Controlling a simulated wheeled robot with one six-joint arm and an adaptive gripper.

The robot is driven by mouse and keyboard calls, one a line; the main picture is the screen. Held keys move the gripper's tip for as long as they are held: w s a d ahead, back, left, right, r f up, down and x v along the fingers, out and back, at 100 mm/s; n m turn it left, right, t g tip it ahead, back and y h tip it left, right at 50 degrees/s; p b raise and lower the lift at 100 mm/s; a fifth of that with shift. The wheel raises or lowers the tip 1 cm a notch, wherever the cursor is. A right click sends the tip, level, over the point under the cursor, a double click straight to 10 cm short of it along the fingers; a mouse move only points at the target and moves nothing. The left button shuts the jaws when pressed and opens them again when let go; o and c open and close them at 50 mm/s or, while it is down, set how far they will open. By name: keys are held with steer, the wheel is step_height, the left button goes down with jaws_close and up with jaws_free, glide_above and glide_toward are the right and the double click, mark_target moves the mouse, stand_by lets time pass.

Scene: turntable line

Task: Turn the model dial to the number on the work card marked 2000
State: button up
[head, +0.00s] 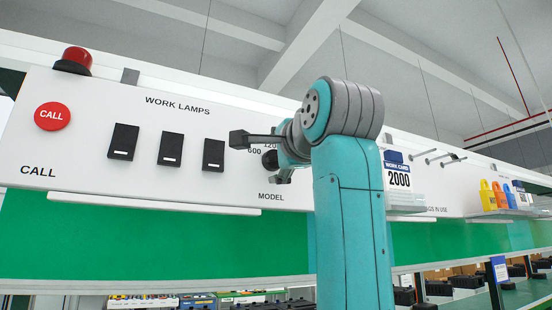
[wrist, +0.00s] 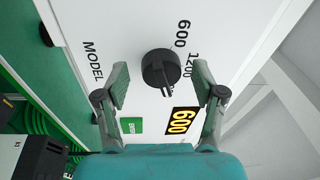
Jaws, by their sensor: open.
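The model dial is a round black knob (wrist: 160,68) with a raised ridge towards the bottom of the wrist picture. The printed numbers 600 (wrist: 181,35) and 1200 (wrist: 193,66) stand beside it, and MODEL (wrist: 93,62) on its other side. My gripper (wrist: 161,84) is open, one finger on each side of the knob in the picture. I cannot tell whether they touch it. In the head view my gripper (head: 259,160) is before the MODEL part of the panel and covers part of it.
A black plate with yellow 600 (wrist: 184,120) and a green label (wrist: 130,126) are near the dial. Left of it are several black lamp switches (head: 170,148), a red CALL button (head: 52,116) and a red beacon (head: 74,60). Pegs and coloured padlocks (head: 488,195) are at right.

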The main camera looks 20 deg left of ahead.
steer(key=shift+s+d, duration=0.1)
steer(key=v, duration=1.1)
steer(key=shift+s+d, duration=0.25)
steer(key=shift+f, duration=0.15)
